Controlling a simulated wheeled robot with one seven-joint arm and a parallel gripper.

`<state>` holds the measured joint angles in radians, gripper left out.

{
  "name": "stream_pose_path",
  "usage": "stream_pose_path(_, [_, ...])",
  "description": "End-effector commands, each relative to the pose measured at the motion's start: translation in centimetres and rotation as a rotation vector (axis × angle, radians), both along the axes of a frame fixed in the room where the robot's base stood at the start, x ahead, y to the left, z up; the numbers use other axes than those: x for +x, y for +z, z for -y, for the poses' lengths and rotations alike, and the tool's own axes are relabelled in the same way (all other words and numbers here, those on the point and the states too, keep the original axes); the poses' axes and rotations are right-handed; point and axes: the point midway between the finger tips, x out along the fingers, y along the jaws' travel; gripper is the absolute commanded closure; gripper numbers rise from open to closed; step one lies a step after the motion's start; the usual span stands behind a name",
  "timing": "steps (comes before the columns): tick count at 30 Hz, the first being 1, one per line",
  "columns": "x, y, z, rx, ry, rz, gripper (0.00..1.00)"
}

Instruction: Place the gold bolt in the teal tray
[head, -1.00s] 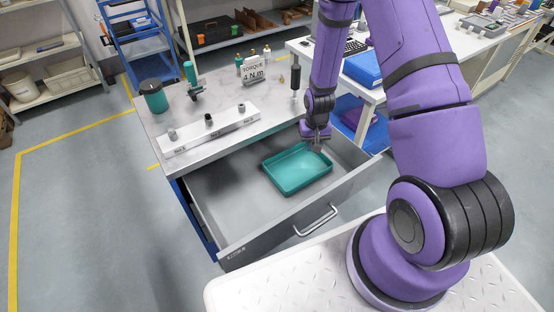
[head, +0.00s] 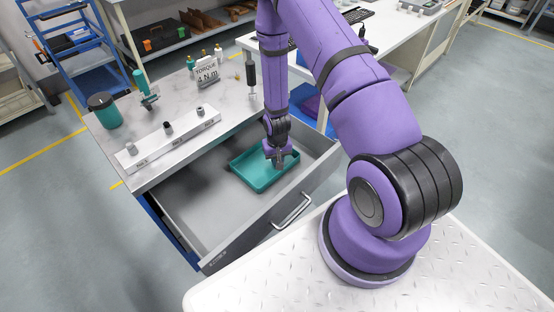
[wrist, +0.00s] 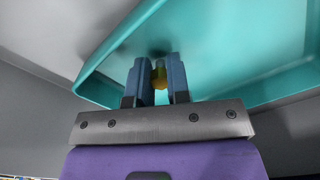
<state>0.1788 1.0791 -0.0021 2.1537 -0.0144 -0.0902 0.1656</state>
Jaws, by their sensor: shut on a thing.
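The teal tray (head: 252,184) lies inside the open drawer, toward its right side. My gripper (head: 279,162) is over the right part of the tray in the head view. In the wrist view my gripper (wrist: 157,82) is shut on the gold bolt (wrist: 158,74), which shows as a small yellow piece between the two fingers. The tray (wrist: 230,50) fills much of the wrist view beyond the fingers. The bolt is too small to make out in the head view. I cannot tell whether it touches the tray floor.
The drawer (head: 195,200) has bare floor left of the tray and a front handle (head: 292,211).

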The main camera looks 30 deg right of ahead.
Motion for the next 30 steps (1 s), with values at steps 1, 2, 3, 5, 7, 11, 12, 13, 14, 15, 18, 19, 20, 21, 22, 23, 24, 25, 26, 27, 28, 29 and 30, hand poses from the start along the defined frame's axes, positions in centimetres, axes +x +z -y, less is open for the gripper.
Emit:
stream_pose_path(1, [0.1, -0.3, 0.0, 0.0, 0.0, 0.001, 1.0])
stream_pose_path(2, [0.1, -0.3, 0.0, -0.001, 0.0, 0.002, 1.0])
stream_pose_path(3, [0.1, -0.3, 0.0, -0.001, 0.0, 0.002, 1.0])
stream_pose_path(5, [0.1, -0.3, 0.0, -0.001, 0.0, 0.002, 1.0])
stream_pose_path(7, [0.1, -0.3, 0.0, -0.001, 0.0, 0.002, 1.0])
stream_pose_path(11, [0.1, -0.5, 0.0, 0.0, 0.0, 0.001, 1.0])
stream_pose_path(12, [0.1, -0.6, 0.0, 0.0, 0.0, 0.001, 1.0])
stream_pose_path(13, [0.1, -0.6, 0.0, -0.001, 0.0, 0.002, 0.76])
stream_pose_path(14, [0.1, -0.6, 0.0, -0.001, 0.0, 0.002, 0.69])
stream_pose_path(15, [0.1, -0.5, 0.0, -0.001, 0.0, 0.002, 0.6])
stream_pose_path(18, [0.1, -0.5, 0.0, -0.001, 0.0, 0.002, 0.57])
stream_pose_path(19, [0.1, -0.5, 0.0, -0.001, 0.0, 0.002, 0.57])
stream_pose_path(20, [0.1, -0.5, 0.0, -0.001, 0.0, 0.002, 0.57])
stream_pose_path(21, [0.1, -0.5, 0.0, -0.001, 0.0, 0.002, 0.57])
stream_pose_path(22, [0.1, -0.5, 0.0, -0.001, 0.0, 0.002, 0.57])
stream_pose_path(23, [0.1, -0.5, 0.0, -0.001, 0.0, 0.002, 0.57])
stream_pose_path(24, [0.1, -0.5, 0.0, -0.001, 0.0, 0.002, 0.57])
stream_pose_path(25, [0.1, -0.4, 0.0, -0.001, 0.0, 0.002, 0.57])
stream_pose_path(26, [0.1, -0.2, 0.0, -0.001, 0.0, 0.002, 0.57])
stream_pose_path(27, [0.1, 0.0, 0.0, -0.001, 0.0, 0.002, 0.57])
stream_pose_path(28, [0.1, 0.3, 0.0, -0.001, 0.0, 0.002, 0.57])
stream_pose_path(29, [0.1, 0.5, 0.0, -0.001, 0.0, 0.002, 0.57])
stream_pose_path(30, [0.1, 1.0, 0.0, -0.001, 0.0, 0.002, 0.57])
